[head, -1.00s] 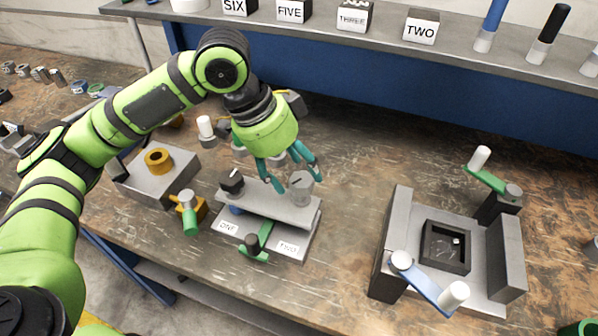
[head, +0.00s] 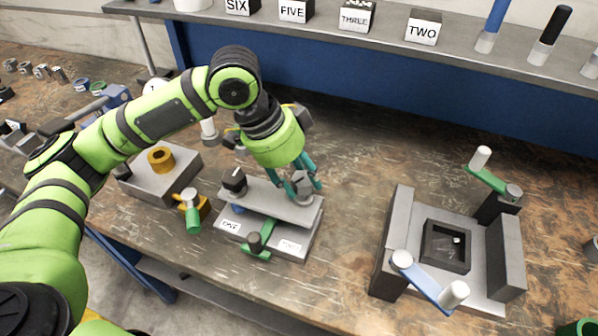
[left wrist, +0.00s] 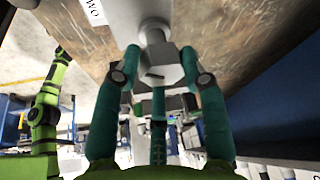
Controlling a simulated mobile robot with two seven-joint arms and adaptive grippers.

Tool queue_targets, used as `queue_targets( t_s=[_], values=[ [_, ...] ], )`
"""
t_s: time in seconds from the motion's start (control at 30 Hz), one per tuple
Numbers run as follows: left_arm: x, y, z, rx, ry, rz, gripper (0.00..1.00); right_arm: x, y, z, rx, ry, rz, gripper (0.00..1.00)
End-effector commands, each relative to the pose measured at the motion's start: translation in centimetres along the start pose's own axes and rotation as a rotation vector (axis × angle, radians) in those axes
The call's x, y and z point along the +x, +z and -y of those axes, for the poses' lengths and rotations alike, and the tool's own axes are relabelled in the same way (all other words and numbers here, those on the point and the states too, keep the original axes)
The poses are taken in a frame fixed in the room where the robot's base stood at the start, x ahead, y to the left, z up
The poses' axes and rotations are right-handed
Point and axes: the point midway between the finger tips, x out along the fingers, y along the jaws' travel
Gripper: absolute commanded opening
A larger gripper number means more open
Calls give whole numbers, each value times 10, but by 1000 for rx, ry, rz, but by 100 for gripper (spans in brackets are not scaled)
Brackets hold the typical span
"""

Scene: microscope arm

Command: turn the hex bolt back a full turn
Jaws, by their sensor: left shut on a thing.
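The hex bolt (head: 302,188) stands upright at the right end of a grey plate (head: 262,201) on the bench. It is a grey hexagonal head with a dark mark on its top. My left gripper (head: 305,186) reaches down over it from above, its teal fingers shut around the head. In the left wrist view the bolt head (left wrist: 158,68) sits between the teal fingers (left wrist: 160,85), with a round grey part beyond it. The fingers partly hide the bolt in the head view. My right gripper is not in view.
A black knob (head: 234,180) stands at the plate's left end and a green-handled crank (head: 255,246) in front. A grey block with a yellow ring (head: 160,158) is to the left. A grey fixture with cranks (head: 404,208) stands right; bare bench lies between.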

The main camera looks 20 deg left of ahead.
Motion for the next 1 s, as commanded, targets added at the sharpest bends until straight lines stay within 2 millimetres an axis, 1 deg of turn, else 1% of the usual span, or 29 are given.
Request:
queue_targets(
  t_s=[0.03, 0.2, 0.6, 0.8, 1.0],
  values=[
    [-5, -5, 2, -13, -13, -14, 10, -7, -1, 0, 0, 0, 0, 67],
    [-8, -6, 1, -93, -46, -15, 10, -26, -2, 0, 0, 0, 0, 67],
    [-9, -8, -1, -368, -156, -17, 10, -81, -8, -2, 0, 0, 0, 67],
    [-8, -8, 0, -475, -201, -19, 10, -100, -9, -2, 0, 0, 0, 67],
    [-6, -7, 1, -536, -228, -22, 10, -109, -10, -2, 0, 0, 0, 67]
  ],
)
